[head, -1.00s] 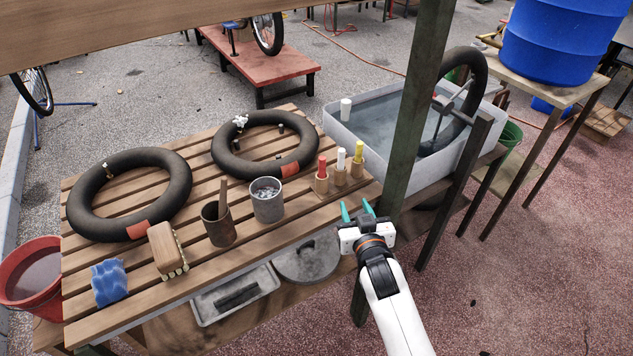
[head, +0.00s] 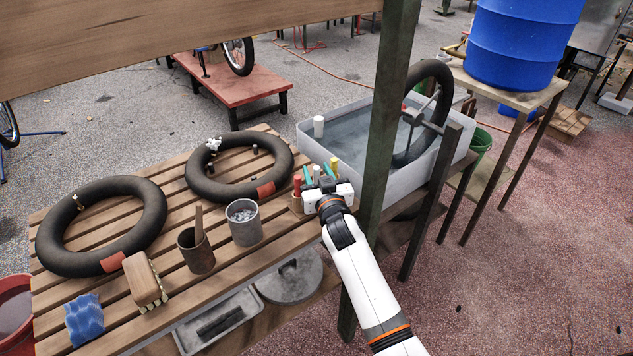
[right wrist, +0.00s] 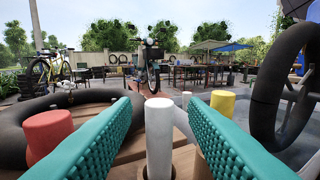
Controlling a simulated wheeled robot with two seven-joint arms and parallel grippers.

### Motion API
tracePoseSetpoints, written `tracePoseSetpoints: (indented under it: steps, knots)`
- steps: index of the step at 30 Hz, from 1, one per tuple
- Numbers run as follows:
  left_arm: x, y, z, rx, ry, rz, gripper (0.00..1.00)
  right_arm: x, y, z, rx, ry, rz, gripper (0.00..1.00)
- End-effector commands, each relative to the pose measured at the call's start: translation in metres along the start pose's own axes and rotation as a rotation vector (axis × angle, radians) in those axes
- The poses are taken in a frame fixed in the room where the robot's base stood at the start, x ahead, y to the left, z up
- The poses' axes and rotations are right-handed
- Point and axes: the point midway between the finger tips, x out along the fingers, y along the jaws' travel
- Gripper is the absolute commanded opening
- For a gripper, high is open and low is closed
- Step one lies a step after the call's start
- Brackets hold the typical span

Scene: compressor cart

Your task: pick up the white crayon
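The white crayon (right wrist: 159,140) stands upright in the right wrist view, between the two teal fingers of my right gripper (right wrist: 160,135). Gaps show on both sides of it, so the fingers are open and apart from it. In the head view the white crayon (head: 316,172) shows only as a small tip between the fingertips (head: 317,173); its holder is mostly hidden by my gripper. The red crayon (right wrist: 50,135) is left of the fingers and the yellow crayon (right wrist: 222,103) is right of them. My left gripper is not in view.
A dark green post (head: 383,160) rises close to the right of my gripper. A water tub (head: 305,146) with a white cylinder (head: 318,126) on its rim lies behind. A metal cup (head: 244,226) and inner tubes (head: 215,195) are on the slatted table to the left.

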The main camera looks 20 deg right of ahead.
Motion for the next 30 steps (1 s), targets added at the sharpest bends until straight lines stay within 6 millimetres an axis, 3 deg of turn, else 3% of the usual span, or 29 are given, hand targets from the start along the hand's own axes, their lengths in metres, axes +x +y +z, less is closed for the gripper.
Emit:
tracePoseSetpoints:
  steps: [3, 10, 18, 26, 30]
  knots:
    - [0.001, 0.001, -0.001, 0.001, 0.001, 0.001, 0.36, 0.009, 0.000, -0.001, 0.001, 0.001, 0.000, 0.40]
    - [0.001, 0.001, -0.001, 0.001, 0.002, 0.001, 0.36, 0.010, 0.000, -0.001, 0.001, 0.001, 0.000, 0.40]
    - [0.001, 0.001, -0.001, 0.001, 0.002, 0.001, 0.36, 0.010, 0.000, -0.001, 0.001, 0.001, 0.000, 0.00]
    - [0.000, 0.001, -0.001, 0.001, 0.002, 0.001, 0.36, 0.010, 0.000, 0.000, 0.001, 0.000, 0.000, 0.00]
    - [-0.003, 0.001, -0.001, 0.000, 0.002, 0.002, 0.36, 0.010, -0.001, 0.015, 0.000, -0.002, -0.001, 0.00]
